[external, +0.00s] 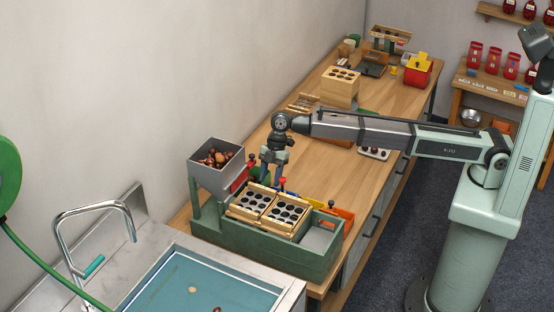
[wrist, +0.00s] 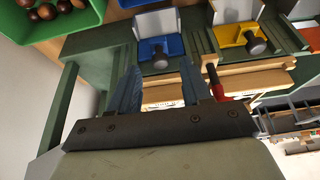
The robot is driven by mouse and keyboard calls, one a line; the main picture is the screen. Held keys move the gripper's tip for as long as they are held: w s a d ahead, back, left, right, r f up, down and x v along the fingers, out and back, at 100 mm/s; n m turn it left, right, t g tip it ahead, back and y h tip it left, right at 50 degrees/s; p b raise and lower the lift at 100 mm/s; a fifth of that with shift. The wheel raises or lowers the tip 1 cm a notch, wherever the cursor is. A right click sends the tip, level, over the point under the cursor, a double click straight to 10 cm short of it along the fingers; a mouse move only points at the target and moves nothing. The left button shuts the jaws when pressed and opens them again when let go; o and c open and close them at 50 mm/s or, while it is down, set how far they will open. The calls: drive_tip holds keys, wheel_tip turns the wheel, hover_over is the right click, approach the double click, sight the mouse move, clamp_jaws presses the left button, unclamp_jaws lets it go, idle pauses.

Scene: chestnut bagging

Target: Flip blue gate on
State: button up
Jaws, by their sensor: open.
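In the wrist view, the blue gate (wrist: 158,47) is a blue slide with a grey plate and a dark round knob (wrist: 160,60), set in the green machine frame. My gripper (wrist: 159,72) is open and empty. Its two blue-grey fingers point toward the blue gate, one to each side of the knob in the picture. I cannot tell how far off the knob is or whether anything touches. In the external view, my gripper (external: 273,166) hangs pointing down above the back of the green machine (external: 235,246). The blue gate is mostly hidden there.
A yellow gate (wrist: 246,37) and an orange one (wrist: 310,37) lie right of the blue gate. A green bin (wrist: 88,22) holds chestnuts at upper left. A grey hopper (external: 217,172) of chestnuts stands left of my gripper.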

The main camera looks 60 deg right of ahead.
drive_tip(key=shift+x, duration=1.1)
clamp_jaws()
